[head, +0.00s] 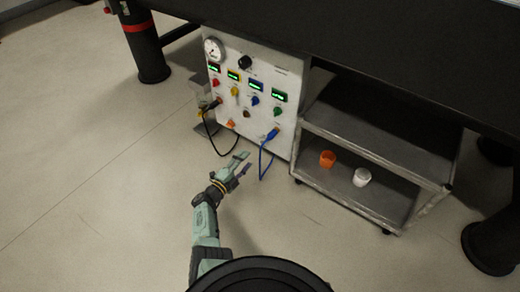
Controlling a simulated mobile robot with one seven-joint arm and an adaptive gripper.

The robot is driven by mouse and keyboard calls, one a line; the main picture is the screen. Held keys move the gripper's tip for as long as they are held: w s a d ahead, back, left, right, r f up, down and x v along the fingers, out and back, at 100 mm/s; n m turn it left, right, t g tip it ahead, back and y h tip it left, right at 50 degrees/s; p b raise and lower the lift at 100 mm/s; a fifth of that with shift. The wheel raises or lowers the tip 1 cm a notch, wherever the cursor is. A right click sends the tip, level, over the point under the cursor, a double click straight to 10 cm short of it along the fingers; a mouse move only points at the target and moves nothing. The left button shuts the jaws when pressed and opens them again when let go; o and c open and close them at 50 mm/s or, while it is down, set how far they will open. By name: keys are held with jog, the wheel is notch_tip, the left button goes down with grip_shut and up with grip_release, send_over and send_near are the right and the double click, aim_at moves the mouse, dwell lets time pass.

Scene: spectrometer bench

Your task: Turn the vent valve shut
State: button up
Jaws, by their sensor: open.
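A white control panel (262,92) stands under the dark bench. It carries a round gauge (214,49), a black knob (245,62), several green-lit displays, and small red (216,82), yellow (235,91), blue (255,101) and green (277,112) handles below them. An orange part (230,124) sits low on the panel. I cannot read the labels, so I cannot tell which of these is the vent valve or how it is turned. My gripper (243,163) is open and empty, in front of the panel's lower part, apart from the handles.
A black cable (209,140) and a blue cable (262,160) hang from the panel's front near my gripper. A metal cart (335,190) with an orange cup (327,158) and a white cup (362,177) stands to the right. The floor (90,190) at left is clear.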

aim_at(261, 144)
jog(key=b+x, duration=0.2)
jog(key=x, duration=0.2)
jog(key=b+x, duration=0.3)
jog(key=x, duration=0.2)
jog(key=shift+w+d+f, duration=0.15)
jog(key=shift+f, duration=0.05)
jog(key=shift+w+d+r+b, duration=0.25)
jog(key=shift+w+d+b, duration=0.15)
jog(key=shift+w, duration=0.15)
jog(key=shift+c, duration=0.4)
grip_shut()
